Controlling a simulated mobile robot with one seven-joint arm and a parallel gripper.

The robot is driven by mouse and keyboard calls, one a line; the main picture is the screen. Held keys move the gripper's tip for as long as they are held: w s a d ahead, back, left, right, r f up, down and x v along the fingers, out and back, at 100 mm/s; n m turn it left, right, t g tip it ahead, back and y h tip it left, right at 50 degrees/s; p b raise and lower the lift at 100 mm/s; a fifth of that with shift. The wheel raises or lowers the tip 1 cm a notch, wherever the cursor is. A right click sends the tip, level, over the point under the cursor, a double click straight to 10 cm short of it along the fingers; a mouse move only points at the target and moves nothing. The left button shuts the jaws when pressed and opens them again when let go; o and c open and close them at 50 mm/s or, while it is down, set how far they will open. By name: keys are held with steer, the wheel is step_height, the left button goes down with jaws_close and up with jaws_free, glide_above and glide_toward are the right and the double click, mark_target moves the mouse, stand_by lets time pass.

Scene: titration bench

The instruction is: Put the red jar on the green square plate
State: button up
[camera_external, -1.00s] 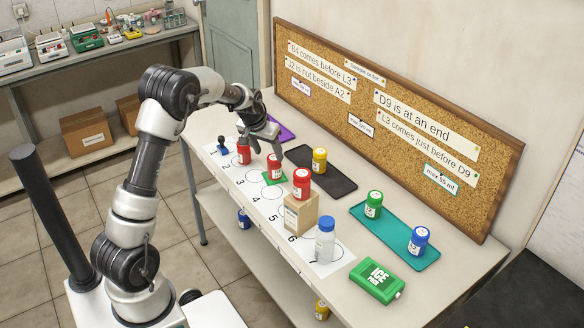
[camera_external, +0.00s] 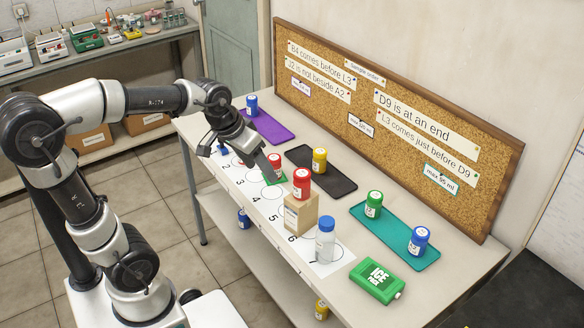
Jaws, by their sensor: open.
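A second red jar (camera_external: 302,181) stands on a cardboard box (camera_external: 300,213). A third red jar (camera_external: 237,162) on the numbered strip is mostly hidden behind my gripper. My gripper (camera_external: 238,162) is open, with its fingers spread and pointing down, left of the jar on the green plate. One finger appears close to that jar in the picture; I cannot tell whether they touch.
A blue jar (camera_external: 252,104) stands on the purple tray (camera_external: 268,126), a yellow jar (camera_external: 319,160) on the black tray (camera_external: 338,184). A teal tray (camera_external: 372,228) holds green and blue jars.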

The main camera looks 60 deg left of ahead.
steer(key=s+d+m, duration=0.2)
steer(key=s+d, duration=0.4)
steer(key=s, duration=0.6)
steer(key=shift+d+t, duration=0.15)
steer(key=shift+t, duration=0.15)
